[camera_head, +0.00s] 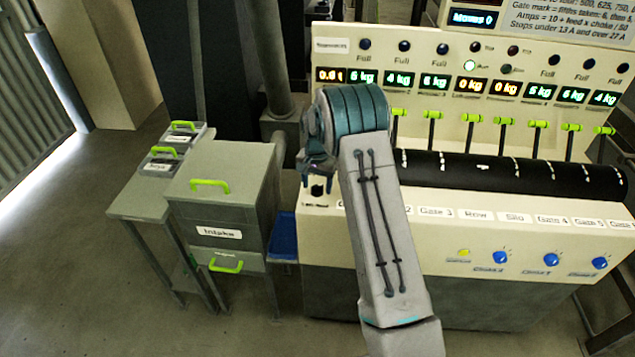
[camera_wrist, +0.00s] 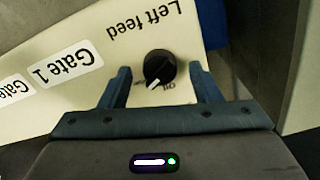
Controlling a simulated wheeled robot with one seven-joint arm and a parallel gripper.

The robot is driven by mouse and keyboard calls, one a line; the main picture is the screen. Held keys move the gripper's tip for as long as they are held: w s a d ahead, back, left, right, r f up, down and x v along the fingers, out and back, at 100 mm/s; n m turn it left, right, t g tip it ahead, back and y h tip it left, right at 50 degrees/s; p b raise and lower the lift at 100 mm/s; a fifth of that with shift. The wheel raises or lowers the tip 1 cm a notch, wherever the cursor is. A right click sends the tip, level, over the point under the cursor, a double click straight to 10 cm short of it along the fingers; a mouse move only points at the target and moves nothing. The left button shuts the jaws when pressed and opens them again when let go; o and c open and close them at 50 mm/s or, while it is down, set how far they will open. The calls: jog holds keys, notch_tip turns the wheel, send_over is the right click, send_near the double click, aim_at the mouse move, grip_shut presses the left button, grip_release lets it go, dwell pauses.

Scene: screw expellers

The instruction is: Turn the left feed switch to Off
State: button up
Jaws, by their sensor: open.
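The left feed switch is a small round black knob with a white pointer mark on the cream panel. It shows in the wrist view (camera_wrist: 159,66) and at the panel's left end in the head view (camera_head: 318,190). The panel appears upside down in the wrist view, with the "Left feed" label (camera_wrist: 152,18) above the knob. The pointer slants down and left in that picture, toward small, partly unreadable lettering. My gripper (camera_wrist: 160,70) is open, one finger at each side of the knob with gaps between. In the head view my gripper (camera_head: 317,170) is just above the knob.
A "Gate 1" label (camera_wrist: 66,64) lies beside the knob. Green-topped levers (camera_head: 433,115) and a black roller (camera_head: 480,173) run to the right. Blue knobs (camera_head: 502,257) are on the lower front. A grey intake cabinet (camera_head: 219,215) with green handles stands left.

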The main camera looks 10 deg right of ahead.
jog(key=shift+f, duration=0.4)
jog(key=c, duration=1)
